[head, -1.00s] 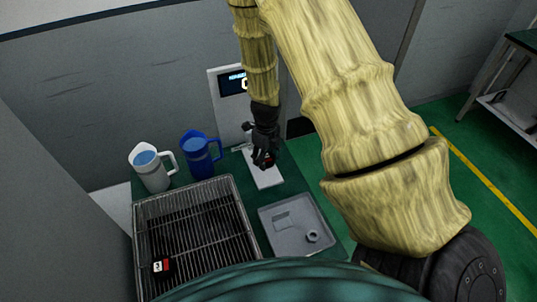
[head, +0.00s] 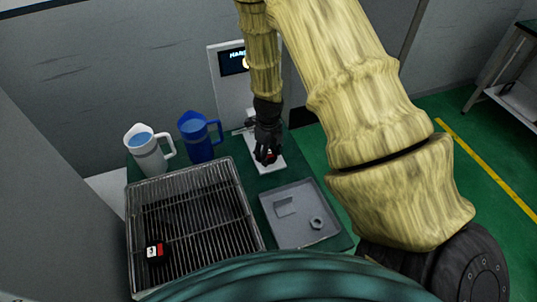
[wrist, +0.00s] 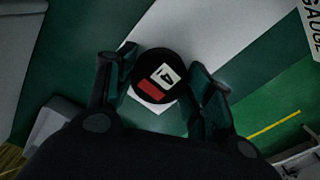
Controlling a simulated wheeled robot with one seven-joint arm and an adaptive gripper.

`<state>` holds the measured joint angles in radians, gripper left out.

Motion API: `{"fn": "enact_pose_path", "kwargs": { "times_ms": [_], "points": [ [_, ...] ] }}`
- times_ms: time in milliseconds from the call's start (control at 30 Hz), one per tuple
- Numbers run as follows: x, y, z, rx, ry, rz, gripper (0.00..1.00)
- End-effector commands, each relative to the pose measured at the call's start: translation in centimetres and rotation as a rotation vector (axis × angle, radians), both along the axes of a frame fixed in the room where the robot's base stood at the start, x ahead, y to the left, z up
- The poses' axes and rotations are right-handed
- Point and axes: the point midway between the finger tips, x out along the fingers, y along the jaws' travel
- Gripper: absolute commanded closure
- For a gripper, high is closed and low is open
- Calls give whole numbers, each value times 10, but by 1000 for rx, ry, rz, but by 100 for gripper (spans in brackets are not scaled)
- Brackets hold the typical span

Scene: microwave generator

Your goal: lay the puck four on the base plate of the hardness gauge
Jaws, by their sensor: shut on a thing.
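The hardness gauge (head: 228,90) is a pale upright panel with a lit display, at the back of the green bench. Its white base plate (head: 277,166) reaches forward from its foot, partly hidden by my gripper (head: 267,153). My gripper is shut on puck four (wrist: 165,62), a dark round disc with a white "4" label and a red patch. In the wrist view the puck sits between the two fingers, label toward the camera. In the head view only a little of its red shows, over the plate. I cannot tell whether it touches the plate.
A wire rack (head: 190,215) stands front left with another labelled dark puck (head: 154,251) on it. A white jug (head: 147,155) and a blue jug (head: 198,137) stand behind the rack. A grey tray (head: 285,232) with a small ring (head: 317,222) lies right of the rack.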

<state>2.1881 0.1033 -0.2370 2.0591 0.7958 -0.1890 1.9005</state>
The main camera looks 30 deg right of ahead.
Motion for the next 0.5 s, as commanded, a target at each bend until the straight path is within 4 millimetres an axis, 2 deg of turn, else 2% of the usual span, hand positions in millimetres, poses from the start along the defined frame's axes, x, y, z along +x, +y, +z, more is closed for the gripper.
{"fn": "enact_pose_path", "kwargs": {
  "times_ms": [300, 333, 433, 500],
  "points": [
    [0, 0, -2, 0, 0, -1, 73],
    [0, 0, -2, 0, 0, -1, 46],
    [0, 0, -2, 0, -1, 0, 28],
    [0, 0, -2, 0, 0, 0, 26]
  ]
}}
